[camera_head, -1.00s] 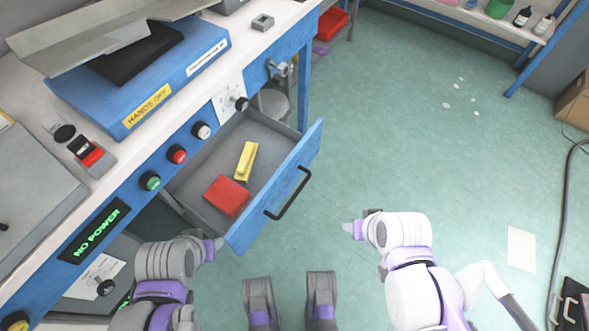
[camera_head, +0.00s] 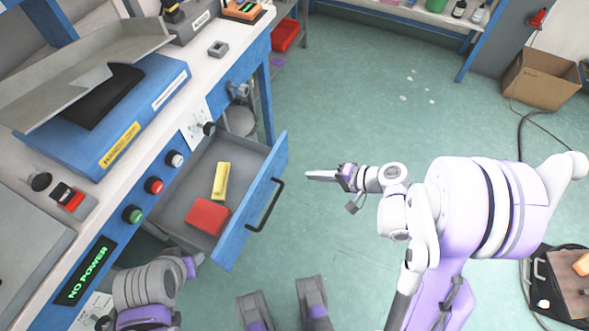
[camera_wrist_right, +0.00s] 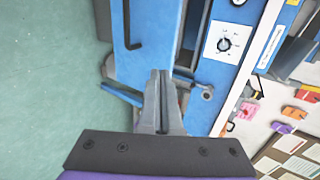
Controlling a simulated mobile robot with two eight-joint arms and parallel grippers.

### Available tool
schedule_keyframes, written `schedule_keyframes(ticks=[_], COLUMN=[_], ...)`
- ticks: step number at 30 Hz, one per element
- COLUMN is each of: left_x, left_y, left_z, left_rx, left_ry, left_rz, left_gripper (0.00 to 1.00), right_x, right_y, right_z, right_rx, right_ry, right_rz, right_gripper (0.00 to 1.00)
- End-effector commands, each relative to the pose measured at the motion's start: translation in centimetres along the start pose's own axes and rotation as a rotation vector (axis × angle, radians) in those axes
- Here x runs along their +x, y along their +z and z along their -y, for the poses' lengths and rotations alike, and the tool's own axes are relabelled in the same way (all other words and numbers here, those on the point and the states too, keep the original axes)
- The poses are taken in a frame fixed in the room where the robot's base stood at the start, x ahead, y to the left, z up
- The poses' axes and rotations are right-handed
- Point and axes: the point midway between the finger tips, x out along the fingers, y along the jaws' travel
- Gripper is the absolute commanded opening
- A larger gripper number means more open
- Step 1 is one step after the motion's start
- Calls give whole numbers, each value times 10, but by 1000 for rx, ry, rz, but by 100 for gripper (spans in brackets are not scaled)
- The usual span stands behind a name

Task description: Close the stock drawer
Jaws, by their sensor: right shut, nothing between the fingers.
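The stock drawer (camera_head: 278,165) is pulled open from the blue bench. Its grey tray holds a red block (camera_head: 207,216) and a yellow block (camera_head: 221,181). A dark bar handle (camera_head: 266,207) is on its blue front. My right gripper (camera_head: 310,175) is shut and empty. In the head view it appears right of the drawer's front, pointing left towards it, with a visible gap. In the right wrist view, the closed fingers (camera_wrist_right: 160,75) point towards the blue front (camera_wrist_right: 150,15) and bench. My left arm shows at lower left; its gripper cannot be made out.
The bench top (camera_head: 65,150) carries a blue machine (camera_head: 110,130) and other equipment. Buttons, including a green one (camera_head: 132,215), line the bench front. A cardboard box (camera_head: 540,85) stands far right.

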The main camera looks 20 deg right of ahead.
Motion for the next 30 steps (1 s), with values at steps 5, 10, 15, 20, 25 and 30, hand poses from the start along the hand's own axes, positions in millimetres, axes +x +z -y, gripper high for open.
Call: schedule_keyframes(ticks=[5, 10, 15, 20, 25, 30], left_x=[7, 13, 16, 16, 16, 16], left_y=[3, 5, 6, 6, 6, 6], left_z=[0, 0, 0, 0, 0, 0], left_rx=[0, 0, 0, 0, 0, 0], left_ry=[0, 0, 0, 0, 0, 0], left_rz=[3, 5, 6, 6, 6, 6], left_gripper=[50, 50, 50, 50, 50, 50], right_x=[33, 70, 102, 119, 127, 128], right_y=[2, 2, 2, 2, 1, 1], right_z=[-1, -1, 3, 15, 19, 20], right_rx=[-3, -3, -3, -2, -2, -1], right_ry=[1, 1, 2, 2, 3, 3], right_rz=[6, 6, 5, 3, 2, 1], right_gripper=[0, 0, 0, 0, 0, 0])
